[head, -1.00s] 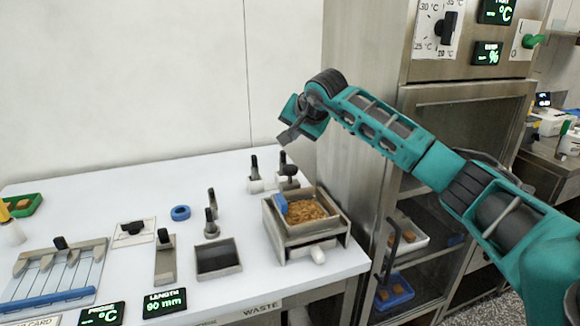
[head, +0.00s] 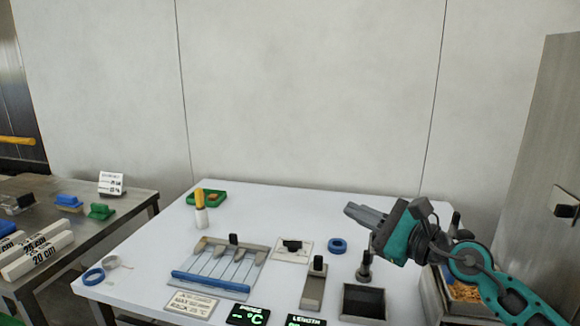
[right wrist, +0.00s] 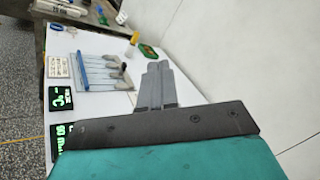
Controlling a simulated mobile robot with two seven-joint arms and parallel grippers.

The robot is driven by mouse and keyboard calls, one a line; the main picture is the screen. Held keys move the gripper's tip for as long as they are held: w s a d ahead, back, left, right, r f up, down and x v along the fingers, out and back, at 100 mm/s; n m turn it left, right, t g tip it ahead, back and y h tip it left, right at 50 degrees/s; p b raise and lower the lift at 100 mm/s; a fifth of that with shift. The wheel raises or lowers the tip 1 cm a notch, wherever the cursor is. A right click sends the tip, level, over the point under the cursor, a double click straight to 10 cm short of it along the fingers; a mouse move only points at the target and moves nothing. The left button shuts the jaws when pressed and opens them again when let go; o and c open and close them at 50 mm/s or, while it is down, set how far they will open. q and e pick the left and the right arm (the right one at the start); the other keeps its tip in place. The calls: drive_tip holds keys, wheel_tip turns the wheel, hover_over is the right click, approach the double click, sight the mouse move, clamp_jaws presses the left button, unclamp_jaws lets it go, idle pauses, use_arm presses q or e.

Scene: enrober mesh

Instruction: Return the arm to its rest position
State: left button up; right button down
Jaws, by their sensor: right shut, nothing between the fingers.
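My right arm comes in from the lower right of the head view, with its teal links bent above the right part of the white table (head: 300,215). My right gripper (head: 352,210) is shut and empty, its grey fingers pointing left above the table. In the right wrist view the shut fingers (right wrist: 157,68) lie side by side with the table beyond them. My left gripper is in neither view.
Below the arm stand a dark square bin (head: 364,302), a blue ring (head: 337,245) and a tray of brown crumbs (head: 462,290). A slatted board with a blue bar (head: 222,283) and a green tray (head: 207,198) are further left. A side table (head: 130,205) stands at far left.

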drive_tip(key=s+d+f+n+t+h, duration=0.1)
drive_tip(key=s+d+f+n+h, duration=0.6)
drive_tip(key=n, duration=0.8)
drive_tip(key=s+d+f+n+h, duration=0.5)
drive_tip(key=s+f+n+h, duration=0.3)
drive_tip(key=n, duration=0.8)
drive_tip(key=s+a+f+m+g+y, duration=0.1)
drive_tip(key=s+f+m+g, duration=0.25)
drive_tip(key=s, duration=0.25)
drive_tip(key=s+a+f+m+g, duration=0.2)
drive_tip(key=s+f+m+g, duration=0.15)
drive_tip(key=s, duration=0.35)
drive_tip(key=s+a+f+m+g+y, duration=0.1)
drive_tip(key=s+f+m+g, duration=0.25)
drive_tip(key=s, duration=0.25)
drive_tip(key=w+a+f+n+t+y, duration=0.1)
drive_tip(key=w+a+f+t+y, duration=0.1)
drive_tip(key=w+f+t, duration=0.5)
drive_tip(key=shift+w+a+f, duration=0.2)
drive_tip(key=shift+a+f, duration=0.35)
drive_tip(key=shift+f, duration=0.5)
drive_tip(key=shift+n, duration=0.25)
